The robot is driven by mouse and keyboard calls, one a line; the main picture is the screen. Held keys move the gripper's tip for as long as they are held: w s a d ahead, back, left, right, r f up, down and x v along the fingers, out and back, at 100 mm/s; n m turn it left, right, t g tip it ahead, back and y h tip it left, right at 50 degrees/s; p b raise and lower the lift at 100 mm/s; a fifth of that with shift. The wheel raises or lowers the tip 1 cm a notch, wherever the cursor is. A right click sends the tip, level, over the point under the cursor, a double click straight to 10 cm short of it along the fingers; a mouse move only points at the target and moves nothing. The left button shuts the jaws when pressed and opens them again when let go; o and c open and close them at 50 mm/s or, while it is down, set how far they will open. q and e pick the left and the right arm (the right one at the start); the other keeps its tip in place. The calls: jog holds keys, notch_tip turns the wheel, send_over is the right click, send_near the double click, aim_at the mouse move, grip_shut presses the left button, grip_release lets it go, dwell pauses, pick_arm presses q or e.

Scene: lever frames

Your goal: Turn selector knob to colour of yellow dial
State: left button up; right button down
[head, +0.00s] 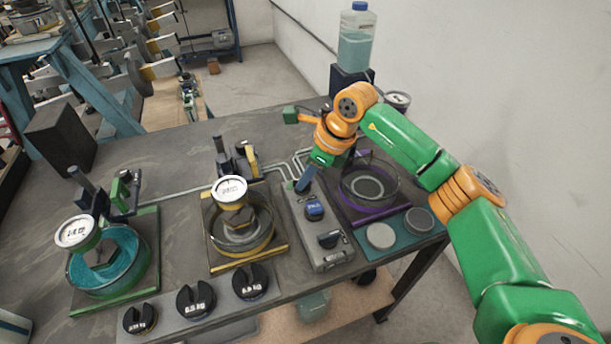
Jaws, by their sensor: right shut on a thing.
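A narrow grey control box (318,232) stands on the bench right of the middle. My right gripper (312,169) is shut at the top of this handle; the fingertips are small and partly hidden. The white round dial (229,190) of the yellow-edged station (250,262) stands left of the box. Its fine marks are too small to read. My left gripper is not in view.
A green-edged station with a white dial (76,232) is at left. A purple-edged station (380,212) is under my right forearm. Several black weights (195,300) line the front edge. A bottle (356,38) stands at the back. Bare bench lies at left centre.

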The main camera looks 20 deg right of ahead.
jog(key=shift+m, duration=0.3)
jog(key=m+h+b, duration=0.1)
jog(key=m, duration=0.1)
jog(key=m+t+h+b, duration=0.1)
jog(key=m+b, duration=0.1)
jog(key=m, duration=0.1)
jog(key=shift+s+a+f, duration=0.1)
jog(key=shift+a+f, duration=0.05)
jog(key=shift+a+m+t+h+b, duration=0.1)
jog(key=shift+m+t+h+b, duration=0.4)
jog(key=shift+m+b, duration=1.1)
jog(key=shift+r+m+p, duration=0.2)
jog(key=shift+m+p, duration=0.15)
jog(key=shift+m, duration=0.25)
jog(key=c, duration=0.9)
grip_release()
jog(key=b+v, duration=0.1)
jog(key=v, duration=0.6)
jog(key=shift+a, duration=0.15)
